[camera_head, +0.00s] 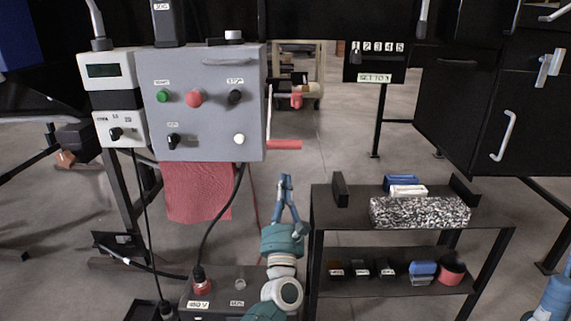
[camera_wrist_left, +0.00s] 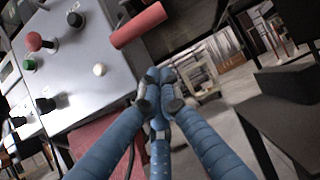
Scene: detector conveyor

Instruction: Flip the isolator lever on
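The lever at the right side of the grey control box (camera_head: 208,105) has a pale rod and a red cylindrical grip (camera_head: 285,144). The rod hangs down and the grip sticks out to the right, below the box's middle. In the left wrist view the red grip (camera_wrist_left: 138,26) lies just beyond my fingertips, apart from them. My left gripper (camera_head: 286,178) points up, below the red grip in the head view. Its blue fingers (camera_wrist_left: 162,82) come together at the tips with nothing seen between them. My right gripper is not in view; only a blue part of my right arm shows at the lower right edge.
The box carries green, red, black and white knobs. A red cloth (camera_head: 198,192) hangs below it. A black shelf (camera_head: 335,222) with a speckled block (camera_head: 420,212) stands right of my left arm. The floor behind is open.

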